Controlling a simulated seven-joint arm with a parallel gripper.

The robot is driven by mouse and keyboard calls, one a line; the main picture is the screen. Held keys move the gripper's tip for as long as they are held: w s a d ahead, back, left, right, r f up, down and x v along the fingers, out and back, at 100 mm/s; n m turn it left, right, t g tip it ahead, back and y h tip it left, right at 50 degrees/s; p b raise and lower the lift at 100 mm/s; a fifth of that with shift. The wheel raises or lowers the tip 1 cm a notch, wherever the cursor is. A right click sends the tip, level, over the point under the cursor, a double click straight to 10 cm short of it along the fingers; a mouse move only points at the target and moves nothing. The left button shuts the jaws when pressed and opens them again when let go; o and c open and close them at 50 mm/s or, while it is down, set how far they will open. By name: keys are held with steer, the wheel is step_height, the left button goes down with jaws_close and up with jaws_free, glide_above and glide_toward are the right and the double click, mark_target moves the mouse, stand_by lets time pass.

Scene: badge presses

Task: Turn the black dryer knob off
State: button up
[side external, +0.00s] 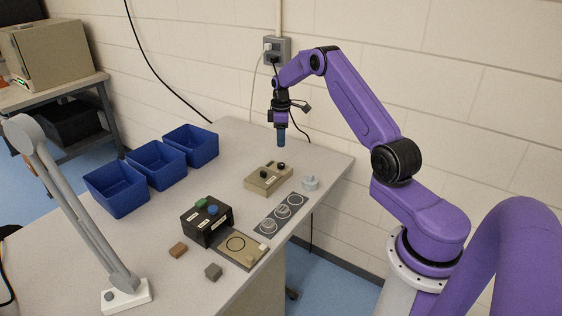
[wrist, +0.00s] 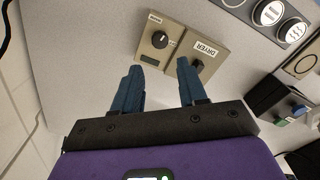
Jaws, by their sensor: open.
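In the wrist view the box (wrist: 178,62) shows a large DRYER label (wrist: 207,49). The other black knob (wrist: 160,40) is further left, near smaller labels too small to read. I cannot tell which way the partly hidden knob points. My gripper (side external: 281,145) has blue fingers and hangs above and behind the box, apart from it. In the wrist view its fingers (wrist: 159,67) are spread and empty.
A black box (side external: 208,226) with green and blue buttons and a tan ringed plate (side external: 243,252) are nearer. A dark mat (side external: 270,226) with round pieces and a grey round part (side external: 310,183) lie near the box. Blue bins (side external: 118,192) stand left. A lamp (side external: 75,200) rises in front.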

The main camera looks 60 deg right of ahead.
mark_target(281, 164)
step_height(281, 164, down, 10)
steer(key=shift+f, duration=0.2)
stand_by(0.3)
steer(key=c, duration=0.8)
